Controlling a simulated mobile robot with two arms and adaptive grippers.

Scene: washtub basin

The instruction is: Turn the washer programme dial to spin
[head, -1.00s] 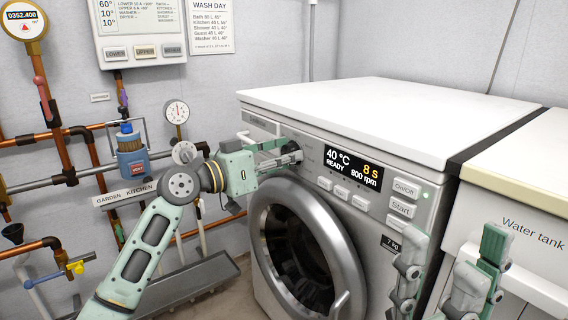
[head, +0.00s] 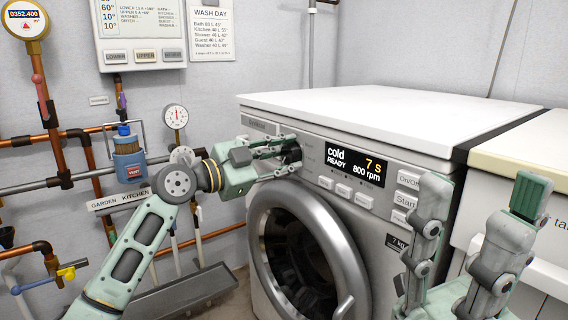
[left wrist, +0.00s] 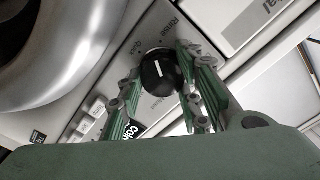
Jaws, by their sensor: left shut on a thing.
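The programme dial (left wrist: 160,72) is a black round knob with a white pointer line on the washer's front panel. In the left wrist view it sits between the fingers of my left gripper (left wrist: 153,80), which is shut on it. In the head view my left gripper (head: 285,150) reaches the panel's left part and mostly hides the dial. The washer's display (head: 355,167) reads cold, READY, 7 s, 800 rpm. My right gripper (head: 483,195) is open and empty, in front of the washer's right side.
The washer (head: 375,115) has a round door (head: 340,240) below the dial and buttons (head: 344,188) under the display. A cream-topped water tank unit (head: 530,150) stands to the right.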

